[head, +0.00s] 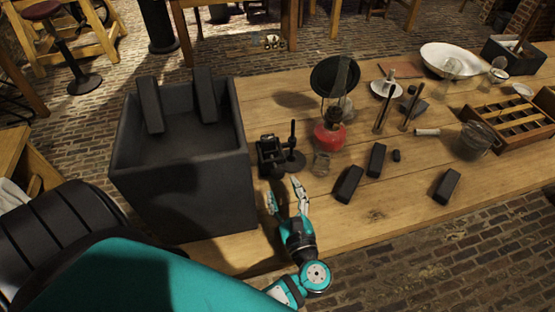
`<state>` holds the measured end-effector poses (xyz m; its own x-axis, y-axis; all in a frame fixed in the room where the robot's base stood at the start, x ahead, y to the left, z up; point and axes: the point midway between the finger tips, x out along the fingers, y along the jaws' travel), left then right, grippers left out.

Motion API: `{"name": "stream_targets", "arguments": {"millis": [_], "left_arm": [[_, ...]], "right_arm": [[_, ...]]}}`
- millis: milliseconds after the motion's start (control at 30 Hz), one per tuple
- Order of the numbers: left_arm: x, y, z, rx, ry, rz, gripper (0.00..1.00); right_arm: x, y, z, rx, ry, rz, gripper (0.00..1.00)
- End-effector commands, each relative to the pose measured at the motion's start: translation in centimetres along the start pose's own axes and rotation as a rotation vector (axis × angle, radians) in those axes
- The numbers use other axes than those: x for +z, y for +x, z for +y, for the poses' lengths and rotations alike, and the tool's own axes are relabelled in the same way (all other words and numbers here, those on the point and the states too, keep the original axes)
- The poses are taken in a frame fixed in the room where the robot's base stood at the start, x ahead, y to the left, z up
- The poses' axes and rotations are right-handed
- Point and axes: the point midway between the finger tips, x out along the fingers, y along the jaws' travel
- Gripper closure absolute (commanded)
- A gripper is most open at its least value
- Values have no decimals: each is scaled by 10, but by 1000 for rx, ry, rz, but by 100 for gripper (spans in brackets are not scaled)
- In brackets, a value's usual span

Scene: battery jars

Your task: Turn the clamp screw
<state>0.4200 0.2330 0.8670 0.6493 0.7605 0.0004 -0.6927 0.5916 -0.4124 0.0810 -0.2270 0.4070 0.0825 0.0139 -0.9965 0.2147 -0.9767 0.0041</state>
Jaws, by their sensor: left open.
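A small black metal device (269,155) stands on the wooden table just right of the large dark box. Next to it is a round black base with an upright post (292,150). One of these may carry the clamp screw; the screw itself is too small to tell apart. My left gripper (284,193) is open and empty, with its fingers pointing away from me toward the device. Its fingertips are just in front of the device and appear apart from it. My right gripper is not in view.
The large dark box (187,195) stands close at the left. A glass jar (321,164) and a red lamp (329,137) stand to the right of the device. Dark blocks (348,184) (376,160) lie farther right. The table's front edge is near my gripper.

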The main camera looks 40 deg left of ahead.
Motion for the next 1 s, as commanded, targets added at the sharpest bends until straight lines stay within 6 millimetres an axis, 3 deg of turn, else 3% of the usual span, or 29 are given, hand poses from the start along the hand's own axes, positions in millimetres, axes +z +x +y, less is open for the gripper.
{"name": "stream_targets", "arguments": {"millis": [100,300,600,767,1000], "left_arm": [[0,26,0,0,-1,-3,44],[0,56,0,0,1,-1,44],[0,68,0,0,1,1,44],[0,68,0,1,1,1,44],[0,68,0,1,0,1,75]], "right_arm": [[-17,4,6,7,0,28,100],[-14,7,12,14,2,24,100],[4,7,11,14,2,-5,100],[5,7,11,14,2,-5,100],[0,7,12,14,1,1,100]]}}
